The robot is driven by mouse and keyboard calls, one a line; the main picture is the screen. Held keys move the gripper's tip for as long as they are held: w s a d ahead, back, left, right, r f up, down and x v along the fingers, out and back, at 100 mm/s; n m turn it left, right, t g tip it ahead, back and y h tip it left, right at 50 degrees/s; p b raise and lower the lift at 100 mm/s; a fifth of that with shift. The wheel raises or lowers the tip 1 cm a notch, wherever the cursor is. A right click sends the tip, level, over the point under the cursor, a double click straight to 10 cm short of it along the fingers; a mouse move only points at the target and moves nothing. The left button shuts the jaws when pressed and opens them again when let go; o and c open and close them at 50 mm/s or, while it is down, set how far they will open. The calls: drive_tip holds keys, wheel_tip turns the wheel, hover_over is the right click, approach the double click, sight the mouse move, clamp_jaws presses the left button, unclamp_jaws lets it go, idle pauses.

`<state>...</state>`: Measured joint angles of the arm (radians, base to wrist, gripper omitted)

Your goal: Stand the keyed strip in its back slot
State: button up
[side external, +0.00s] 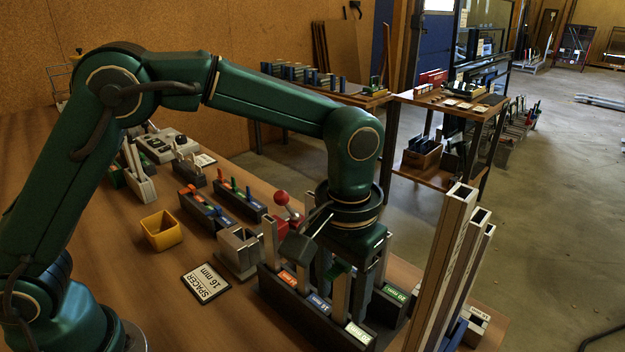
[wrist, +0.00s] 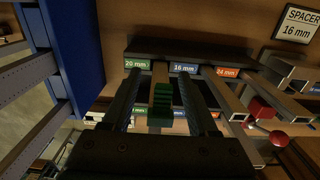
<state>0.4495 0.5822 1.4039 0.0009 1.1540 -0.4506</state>
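A strip with a green, stepped end (wrist: 160,102), apparently the keyed strip, shows between my fingers in the wrist view. Its pale shaft runs down to the dark slotted rack (wrist: 205,57), between the 20 mm and 16 mm labels. The same rack (side external: 272,285) has coloured labels in the side view. The strip's foot is hidden, and I cannot tell how it is seated.
A red-knobbed lever (side external: 282,198) and a grey metal block (side external: 239,250) stand left of the rack. Tall metal profiles (side external: 447,262) rise close on its right. A "SPACER 16 mm" card (side external: 205,283) and a yellow bin (side external: 161,230) lie on the table, with bare wood around them.

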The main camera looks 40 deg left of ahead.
sight(344, 263)
drive_tip(key=shift+r, duration=2.6)
drive_tip(key=shift+w+r, duration=0.1)
drive_tip(key=shift+r, duration=0.05)
wheel_tip(344, 263, up, 6)
drive_tip(key=w+a+m+t, duration=0.1)
drive_tip(key=a+m+t, duration=0.1)
drive_tip(key=m+t, duration=0.15)
drive_tip(key=s+a+f+n+t, duration=0.2)
drive_tip(key=s+a+f+n, duration=0.1)
drive_tip(key=s+a, duration=0.9)
drive_tip(key=shift+s+f, duration=0.45)
drive_tip(key=shift+s, duration=0.25)
